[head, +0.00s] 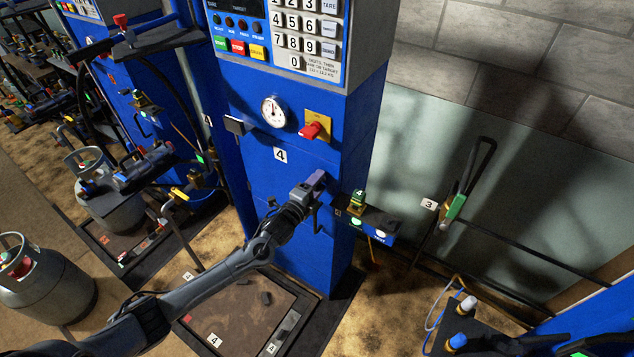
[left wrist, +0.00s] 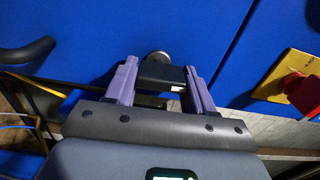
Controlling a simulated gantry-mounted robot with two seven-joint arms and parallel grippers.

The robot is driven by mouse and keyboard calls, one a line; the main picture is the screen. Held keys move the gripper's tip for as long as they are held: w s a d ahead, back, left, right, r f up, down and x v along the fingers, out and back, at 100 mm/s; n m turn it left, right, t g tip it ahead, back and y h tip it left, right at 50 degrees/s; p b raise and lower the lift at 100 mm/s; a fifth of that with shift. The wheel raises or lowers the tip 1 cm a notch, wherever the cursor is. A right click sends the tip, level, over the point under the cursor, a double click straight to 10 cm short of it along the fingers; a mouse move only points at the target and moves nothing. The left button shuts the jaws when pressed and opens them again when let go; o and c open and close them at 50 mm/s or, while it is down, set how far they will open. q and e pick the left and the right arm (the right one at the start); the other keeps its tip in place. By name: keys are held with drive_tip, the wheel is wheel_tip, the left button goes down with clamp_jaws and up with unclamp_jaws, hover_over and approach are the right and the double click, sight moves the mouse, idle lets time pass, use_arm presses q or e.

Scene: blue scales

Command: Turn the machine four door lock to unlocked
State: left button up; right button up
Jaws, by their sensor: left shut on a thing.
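Machine four is the blue column (head: 250,180) with a white "4" label (head: 280,155). My left gripper (head: 318,180) is at its front, low and near its right edge, below the red knob. In the left wrist view, the two purple fingers of my left gripper (left wrist: 162,82) are closed on a small black block (left wrist: 160,74), which I take to be the door lock's handle. The gripper hides the lock in the head view. I cannot tell which way the lock is turned. My right gripper is not seen.
A red knob (head: 312,131) on a yellow plate and a round gauge (head: 273,111) sit above my gripper. A black shelf with green-lit buttons (head: 368,222) juts out at the right. A numbered floor platform (head: 238,330) lies below; a grey gas cylinder (head: 42,285) stands at left.

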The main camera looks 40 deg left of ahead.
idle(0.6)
use_arm(q)
drive_tip(key=o, duration=1)
drive_tip(key=shift+c, duration=0.2)
drive_tip(key=s+d+p, duration=0.1)
drive_tip(key=s, duration=0.9)
drive_tip(key=shift+s, duration=0.4)
drive_tip(key=shift+f, duration=0.1)
